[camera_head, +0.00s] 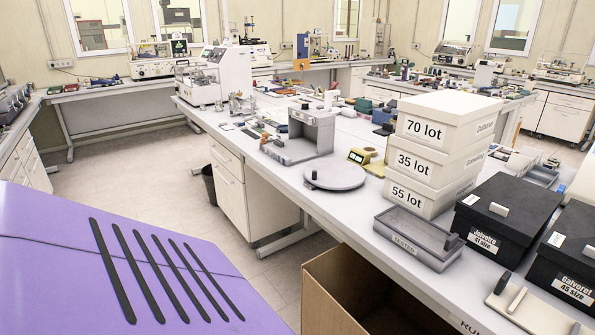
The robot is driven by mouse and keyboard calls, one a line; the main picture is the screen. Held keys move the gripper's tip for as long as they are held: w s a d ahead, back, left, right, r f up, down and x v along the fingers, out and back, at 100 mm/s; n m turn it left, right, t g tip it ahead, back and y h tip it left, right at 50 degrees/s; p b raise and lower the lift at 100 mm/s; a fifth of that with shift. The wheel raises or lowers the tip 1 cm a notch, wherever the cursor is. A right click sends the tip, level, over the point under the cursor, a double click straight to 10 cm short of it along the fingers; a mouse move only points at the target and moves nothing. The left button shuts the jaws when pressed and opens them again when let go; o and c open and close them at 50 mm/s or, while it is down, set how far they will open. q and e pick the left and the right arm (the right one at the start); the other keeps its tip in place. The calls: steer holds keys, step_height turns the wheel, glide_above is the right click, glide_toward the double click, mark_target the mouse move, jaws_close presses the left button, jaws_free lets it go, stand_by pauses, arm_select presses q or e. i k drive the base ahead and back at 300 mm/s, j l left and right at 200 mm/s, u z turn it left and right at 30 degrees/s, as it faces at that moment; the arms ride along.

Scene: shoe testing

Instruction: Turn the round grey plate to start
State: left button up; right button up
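The round grey plate (343,178) lies flat on the long light-grey table (392,243), in the middle of the camera_head view. A small upright peg or knob (313,174) shows at its left side. Its upper face is bare and nothing covers it. Neither my left nor my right gripper is in the picture, so nothing touches the plate.
Behind the plate stands a grey frame-like device (303,134). A yellow device (362,156) sits to its right. Stacked white lot boxes (437,150), a grey tray (418,239) and black boxes (507,217) stand further right. An open cardboard box (335,296) is below the table edge.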

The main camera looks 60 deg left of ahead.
mark_target(336, 174)
steer(key=u, duration=1.5)
steer(key=i+l+z, duration=0.1)
steer(key=l, duration=0.15)
